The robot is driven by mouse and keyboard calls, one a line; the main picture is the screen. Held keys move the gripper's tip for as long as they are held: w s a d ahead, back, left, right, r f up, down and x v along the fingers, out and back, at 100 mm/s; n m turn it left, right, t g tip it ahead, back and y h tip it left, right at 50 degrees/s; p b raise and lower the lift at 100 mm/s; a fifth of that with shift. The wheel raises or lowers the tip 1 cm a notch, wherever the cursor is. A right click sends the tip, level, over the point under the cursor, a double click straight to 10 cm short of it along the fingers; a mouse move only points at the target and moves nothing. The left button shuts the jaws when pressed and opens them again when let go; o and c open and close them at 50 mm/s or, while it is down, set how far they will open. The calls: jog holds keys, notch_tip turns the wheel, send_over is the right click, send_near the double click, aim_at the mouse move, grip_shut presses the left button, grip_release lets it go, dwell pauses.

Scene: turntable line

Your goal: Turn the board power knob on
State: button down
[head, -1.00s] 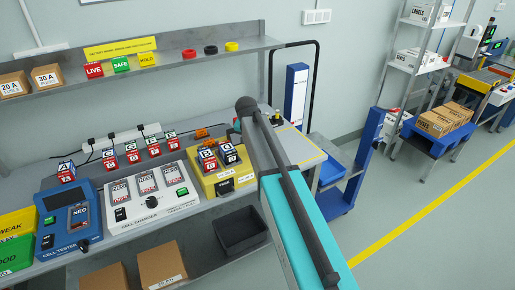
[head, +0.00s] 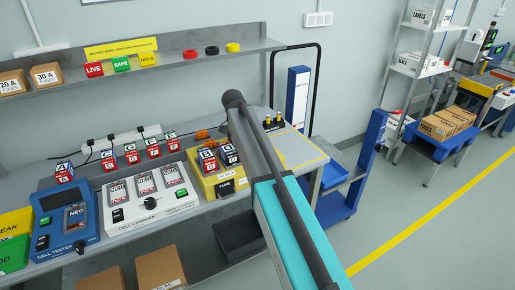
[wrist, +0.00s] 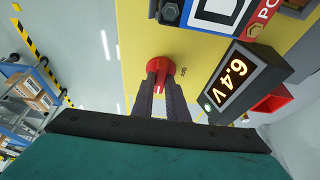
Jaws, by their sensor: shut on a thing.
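In the wrist view, a red knob (wrist: 160,65) stands on a yellow board (wrist: 135,30). The two dark fingers of my gripper (wrist: 160,75) are shut on it, one on each side. A pale mark shows on the knob between the fingers. In the head view my arm hides the gripper and the knob.
In the wrist view, a dark post (wrist: 170,12) and a blue part (wrist: 213,12) stand near the knob, and a red bin (wrist: 271,102) lies beyond the meter. In the head view, the cell charger (head: 150,208) and cell tester (head: 66,220) sit on the bench at left.

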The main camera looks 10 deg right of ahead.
dwell(0.4)
jog(key=c, duration=1.7)
grip_release()
jog(key=shift+c, duration=0.2)
jog(key=shift+r, duration=0.1)
jog(key=b+v, duration=0.2)
jog(key=v, duration=1.1)
jog(key=shift+a+r+b, duration=0.2)
jog(key=shift+r+b, duration=0.1)
jog(key=shift+b, duration=0.05)
jog(key=shift+s+f, duration=0.1)
